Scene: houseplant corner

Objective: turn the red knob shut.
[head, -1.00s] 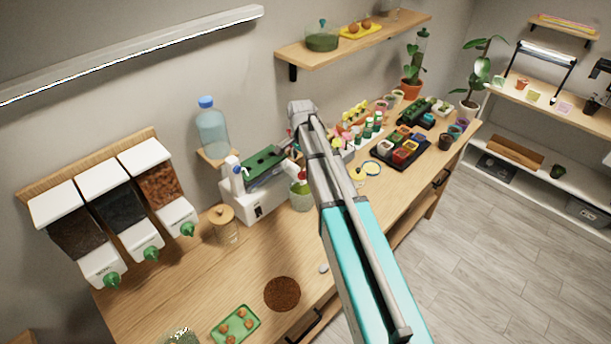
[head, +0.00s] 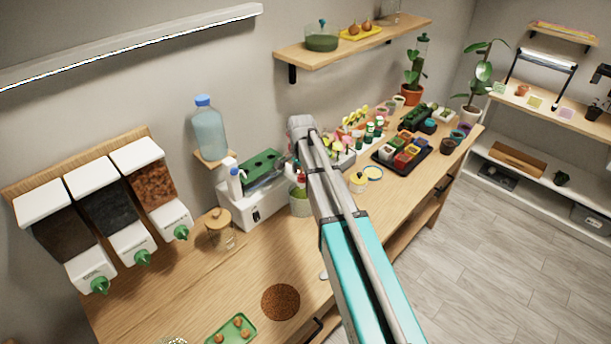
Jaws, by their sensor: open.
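I cannot make out the red knob for certain. A small red part (head: 300,178) shows beside my arm, above a green-tinted container (head: 300,203); I cannot tell whether it is the knob. A water bottle with a blue cap (head: 209,130) stands on a small wall bracket above a white box with a green top (head: 250,190). My arm reaches from the bottom right to the middle of the head view, its far joint beside this box. My gripper is hidden behind the arm, so I see neither its jaws nor contact with anything.
Three wall dispensers with green taps (head: 118,215) hang at left. A cork-lidded jar (head: 218,230), a brown round patch (head: 281,302) and a green tray (head: 232,331) are on the bench. Seed trays (head: 402,157) crowd its far end. A shelf (head: 350,40) hangs above.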

